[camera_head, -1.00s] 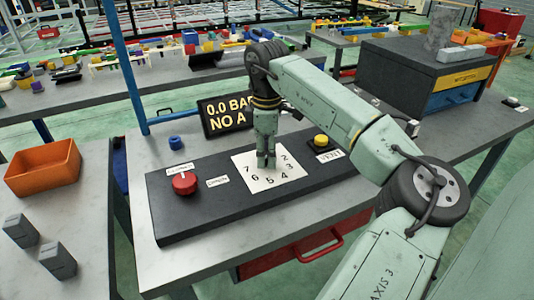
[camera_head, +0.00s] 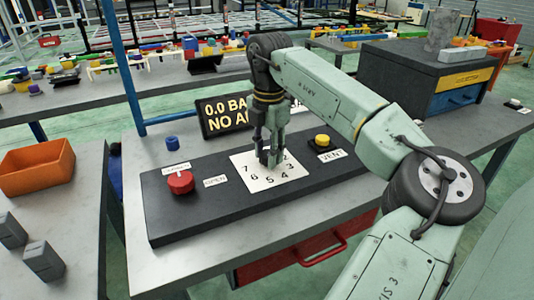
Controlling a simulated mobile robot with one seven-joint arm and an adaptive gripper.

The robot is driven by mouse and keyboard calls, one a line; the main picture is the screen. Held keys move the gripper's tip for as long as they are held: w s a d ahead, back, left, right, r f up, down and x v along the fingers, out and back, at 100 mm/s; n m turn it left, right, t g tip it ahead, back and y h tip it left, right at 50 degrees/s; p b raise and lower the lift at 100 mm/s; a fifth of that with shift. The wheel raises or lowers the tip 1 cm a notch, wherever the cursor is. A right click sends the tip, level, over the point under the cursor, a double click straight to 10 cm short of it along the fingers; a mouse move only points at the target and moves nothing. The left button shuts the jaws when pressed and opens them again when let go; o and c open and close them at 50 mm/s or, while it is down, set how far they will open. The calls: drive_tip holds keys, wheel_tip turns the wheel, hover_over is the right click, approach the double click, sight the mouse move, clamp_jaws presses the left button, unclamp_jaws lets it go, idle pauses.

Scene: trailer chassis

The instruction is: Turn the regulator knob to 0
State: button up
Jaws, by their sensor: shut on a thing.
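The regulator's white dial plate (camera_head: 247,160) lies on the dark panel (camera_head: 222,220), with the numbers 7, 6, 5, 4, 3 and 2 at least partly showing. My gripper (camera_head: 270,160) points down over the middle of the plate, shut on the regulator knob. The knob itself is hidden by the fingers, so its pointer and setting cannot be read. The display (camera_head: 226,115) behind the panel reads "0.0 BA" and "NO A", its right part hidden by my arm.
A red knob (camera_head: 180,182) is on the panel's left, beside small labels. A yellow button (camera_head: 323,140) by the VENT label is on the right. A blue cap (camera_head: 172,143) stands behind the panel. An orange bin (camera_head: 38,168) and grey blocks (camera_head: 43,262) are at far left.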

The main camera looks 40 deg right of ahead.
drive_tip(key=n, duration=0.4)
drive_tip(key=shift+n, duration=0.4)
drive_tip(key=n, duration=0.4)
drive_tip(key=n+p, duration=0.1)
drive_tip(key=n, duration=0.4)
drive_tip(key=shift+d, duration=0.1)
drive_tip(key=n+p, duration=0.1)
drive_tip(key=n, duration=0.8)
drive_tip(key=shift+d+r+p, duration=0.1)
drive_tip(key=shift+p, duration=0.25)
drive_tip(key=n, duration=0.4)
drive_tip(key=shift+n+p, duration=0.3)
drive_tip(key=shift+p, duration=0.05)
drive_tip(key=n, duration=0.4)
drive_tip(key=shift+w+n+p, duration=0.1)
drive_tip(key=shift+n+p, duration=0.2)
drive_tip(key=shift+n, duration=2.5)
